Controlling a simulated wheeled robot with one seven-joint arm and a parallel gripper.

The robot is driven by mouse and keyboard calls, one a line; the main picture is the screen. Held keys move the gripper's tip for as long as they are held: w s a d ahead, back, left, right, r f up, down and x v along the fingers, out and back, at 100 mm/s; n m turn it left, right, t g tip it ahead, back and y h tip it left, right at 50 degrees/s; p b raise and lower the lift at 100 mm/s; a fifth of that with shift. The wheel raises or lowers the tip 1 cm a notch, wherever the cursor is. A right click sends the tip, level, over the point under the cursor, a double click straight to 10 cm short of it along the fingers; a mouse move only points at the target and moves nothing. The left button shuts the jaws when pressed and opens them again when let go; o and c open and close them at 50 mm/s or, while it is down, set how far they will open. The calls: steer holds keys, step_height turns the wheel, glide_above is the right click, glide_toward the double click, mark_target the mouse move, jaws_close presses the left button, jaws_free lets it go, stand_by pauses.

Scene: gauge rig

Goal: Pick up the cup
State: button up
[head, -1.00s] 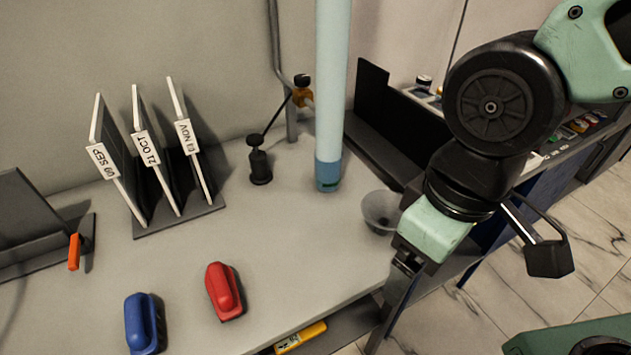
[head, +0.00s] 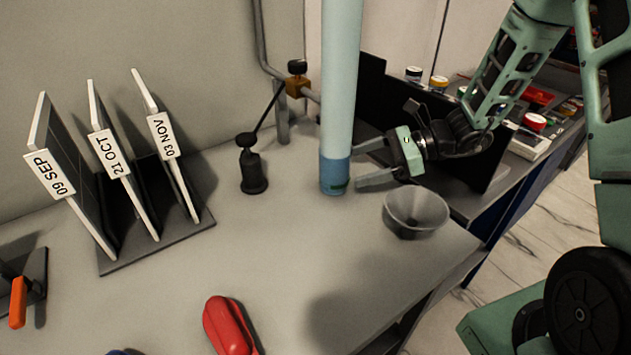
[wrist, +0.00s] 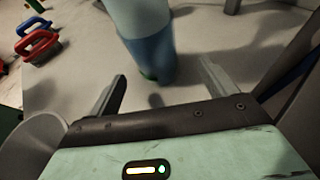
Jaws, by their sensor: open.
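A grey, flared cup (head: 418,212) stands on the right part of the bench in the head view. Part of a grey round wall, apparently the cup (wrist: 32,145), shows at the lower left of the wrist view. My gripper (head: 361,164) is open and empty, behind the cup in the head view. Its fingers point left toward the lower end of a tall pale-blue tube (head: 340,90). In the wrist view the tube's blue lower part (wrist: 150,52) lies ahead, between the lines of my open fingers (wrist: 162,75). I cannot tell whether they touch it.
A black stand (head: 252,170) is left of the tube. A rack with dated panels (head: 150,255) stands at left. A red handled block (head: 228,325) lies at the front. A side counter with small jars (head: 437,83) is at right. Bench left of the cup is clear.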

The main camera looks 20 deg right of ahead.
mark_target(319, 176)
steer(key=x, duration=0.6)
steer(key=shift+s+a+r+p, duration=0.2)
steer(key=shift+a+r+p, duration=0.1)
steer(key=shift+a+r, duration=0.1)
steer(key=shift+w+a+f, duration=0.2)
steer(key=shift+a+f, duration=0.05)
steer(key=shift+a, duration=0.15)
steer(key=c, duration=1)
